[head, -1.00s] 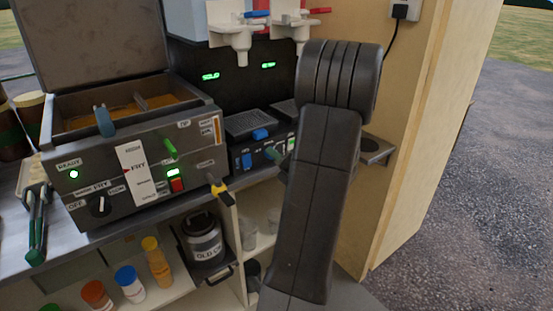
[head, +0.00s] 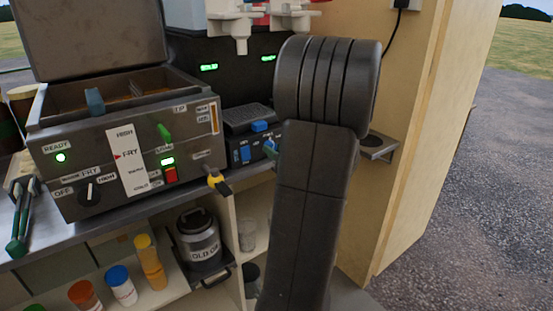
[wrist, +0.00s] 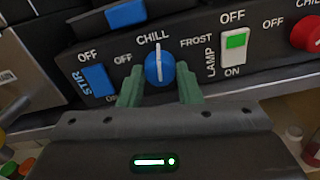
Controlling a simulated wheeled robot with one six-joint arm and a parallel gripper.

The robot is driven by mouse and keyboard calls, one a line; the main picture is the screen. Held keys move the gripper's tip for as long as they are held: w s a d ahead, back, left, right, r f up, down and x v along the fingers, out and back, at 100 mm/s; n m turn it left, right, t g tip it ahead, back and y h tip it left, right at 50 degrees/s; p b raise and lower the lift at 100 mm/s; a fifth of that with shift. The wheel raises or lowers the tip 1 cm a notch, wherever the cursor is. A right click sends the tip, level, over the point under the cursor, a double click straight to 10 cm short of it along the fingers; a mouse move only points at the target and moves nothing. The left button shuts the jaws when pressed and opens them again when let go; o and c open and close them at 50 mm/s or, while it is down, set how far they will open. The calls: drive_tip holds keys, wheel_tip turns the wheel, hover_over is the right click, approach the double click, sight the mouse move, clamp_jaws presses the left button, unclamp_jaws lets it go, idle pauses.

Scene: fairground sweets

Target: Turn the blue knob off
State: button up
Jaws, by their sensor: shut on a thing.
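The blue knob (wrist: 160,67) is on the dark panel in the wrist view. Its white pointer line stands nearly upright, towards the CHILL label. OFF is printed to its left and FROST to its right. My gripper (wrist: 160,88) has its green fingers on either side of the knob, shut on it. In the head view, my dark arm hides most of this panel.
A blue STIR switch (wrist: 95,80) sits left of the knob and a green-and-white LAMP switch (wrist: 235,50) right of it. A red knob (wrist: 306,33) is further right. The fryer (head: 130,150) stands left on the counter, with jars on the shelf below.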

drive_tip(key=n+b, duration=1.3)
drive_tip(key=b, duration=0.1)
drive_tip(key=shift+f+n, duration=0.1)
drive_tip(key=shift+n, duration=0.3)
drive_tip(key=shift+b, duration=0.35)
drive_tip(key=o, duration=1)
drive_tip(key=shift+c, duration=0.2)
drive_tip(key=p+v, duration=0.3)
drive_tip(key=v, duration=1.1)
drive_tip(key=shift+w, duration=0.1)
